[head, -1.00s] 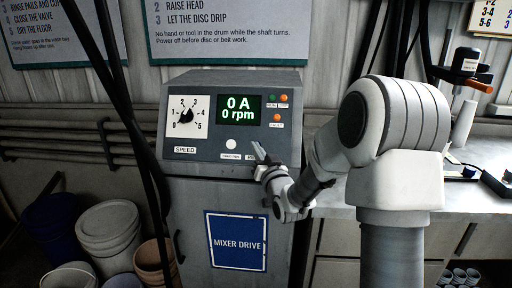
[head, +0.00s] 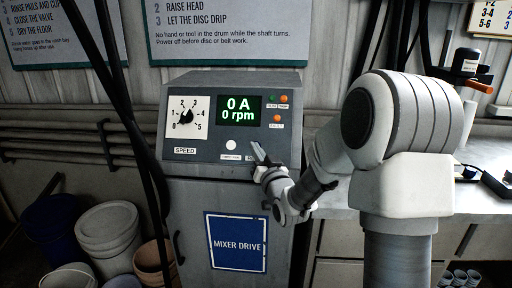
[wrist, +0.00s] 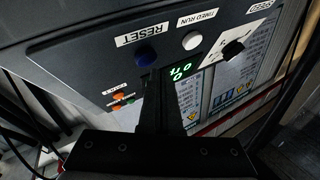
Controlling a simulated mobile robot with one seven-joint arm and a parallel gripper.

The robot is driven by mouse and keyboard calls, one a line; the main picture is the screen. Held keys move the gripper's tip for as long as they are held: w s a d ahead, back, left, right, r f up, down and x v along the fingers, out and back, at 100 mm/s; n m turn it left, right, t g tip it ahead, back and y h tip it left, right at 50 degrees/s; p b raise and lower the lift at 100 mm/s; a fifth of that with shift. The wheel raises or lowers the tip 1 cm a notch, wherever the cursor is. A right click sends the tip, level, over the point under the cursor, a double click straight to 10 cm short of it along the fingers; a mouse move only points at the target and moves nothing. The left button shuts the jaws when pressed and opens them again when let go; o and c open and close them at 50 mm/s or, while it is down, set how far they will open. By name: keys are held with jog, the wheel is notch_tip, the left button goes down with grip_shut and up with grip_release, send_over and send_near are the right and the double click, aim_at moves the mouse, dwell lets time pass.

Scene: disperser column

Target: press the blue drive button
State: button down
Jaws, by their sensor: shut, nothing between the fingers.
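The blue button (wrist: 146,54) sits on the grey drive cabinet's front panel under a RESET label in the wrist view, where the panel appears upside down. In the head view my gripper hides it. My gripper (head: 257,152) is shut and empty, its tips close in front of the panel's lower right. In the wrist view the dark fingertips (wrist: 156,72) overlap the near edge of the blue button. I cannot tell whether they touch it.
A white button (head: 231,145), labelled TIMED RUN in the wrist view (wrist: 192,41), is beside the blue one. The speed knob (head: 186,117) is at left. The display (head: 239,110) reads 0 A and 0 rpm. A bench is at right; buckets stand at lower left.

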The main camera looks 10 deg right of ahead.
jog(key=s, duration=0.1)
jog(key=s+a+r, duration=0.1)
jog(key=s+r, duration=0.1)
jog(key=s, duration=0.1)
jog(key=shift+a+r, duration=0.2)
jog(key=shift+r, duration=0.05)
dwell(0.7)
jog(key=s+f+n+g+h, duration=0.15)
jog(key=s+g, duration=0.55)
jog(key=s, duration=0.9)
jog(key=s+f+g+h, duration=0.15)
jog(key=s+g, duration=0.55)
jog(key=s, duration=1)
notch_tip(320, 180, up, 18)
jog(key=p, duration=1.8)
jog(key=shift+s+d+f+y+p, duration=0.15)
jog(key=shift+s+f+y+p, duration=0.05)
jog(key=shift+y+p, duration=0.15)
